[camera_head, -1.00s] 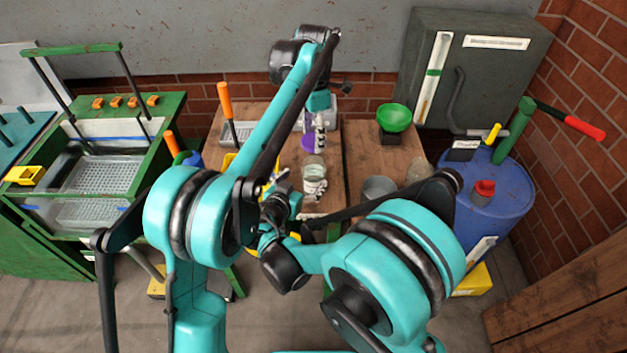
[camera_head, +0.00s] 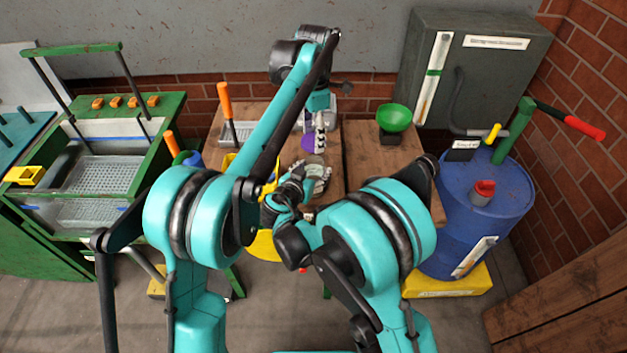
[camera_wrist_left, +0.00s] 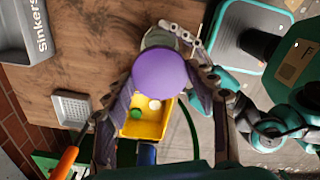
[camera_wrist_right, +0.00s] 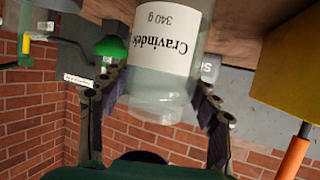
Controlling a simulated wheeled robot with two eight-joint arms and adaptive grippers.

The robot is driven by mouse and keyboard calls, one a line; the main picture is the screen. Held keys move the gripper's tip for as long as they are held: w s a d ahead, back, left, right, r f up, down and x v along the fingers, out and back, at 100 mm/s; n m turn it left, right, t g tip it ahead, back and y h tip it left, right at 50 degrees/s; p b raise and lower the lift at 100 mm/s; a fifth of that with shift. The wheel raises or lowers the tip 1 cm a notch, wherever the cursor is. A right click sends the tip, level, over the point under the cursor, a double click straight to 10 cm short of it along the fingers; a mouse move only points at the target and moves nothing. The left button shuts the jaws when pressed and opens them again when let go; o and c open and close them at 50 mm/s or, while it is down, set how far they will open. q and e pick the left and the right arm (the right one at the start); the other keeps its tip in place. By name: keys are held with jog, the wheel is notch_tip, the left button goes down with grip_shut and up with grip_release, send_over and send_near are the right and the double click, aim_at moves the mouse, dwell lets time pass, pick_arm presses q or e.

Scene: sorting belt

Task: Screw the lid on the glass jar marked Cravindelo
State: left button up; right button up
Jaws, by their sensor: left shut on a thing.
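The purple lid (camera_head: 308,142) is in my left gripper (camera_head: 318,140), above the worktable. In the left wrist view the lid (camera_wrist_left: 159,72) sits between the two fingers, its round top facing the camera. The clear glass jar (camera_wrist_right: 165,85) fills the upper middle of the right wrist view, its Cravindelo 340 g label (camera_wrist_right: 165,32) upside down there. My right gripper (camera_wrist_right: 161,78) has one finger on either side of the jar, close to the glass; contact is not clear. In the head view my right gripper (camera_head: 314,173) is at the jar, below the lid, and largely hides it.
A green funnel (camera_head: 394,117) on a dark stand is at the table's back right. A yellow bin (camera_wrist_left: 152,122) holds a green and a white piece. A small grey tray (camera_wrist_left: 70,108) and a Sinkers bin (camera_wrist_left: 22,35) are nearby. A blue drum (camera_head: 490,205) stands to the right.

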jog(key=c, duration=0.9)
pick_arm(q)
send_over(314, 156)
jog(key=s, duration=0.3)
jog(key=shift+w+f, duration=0.1)
jog(key=shift+f, duration=2.4)
pick_arm(e)
jog(key=shift+c, duration=0.2)
pick_arm(q)
jog(key=shift+f, duration=0.9)
jog(key=shift+f, duration=0.6)
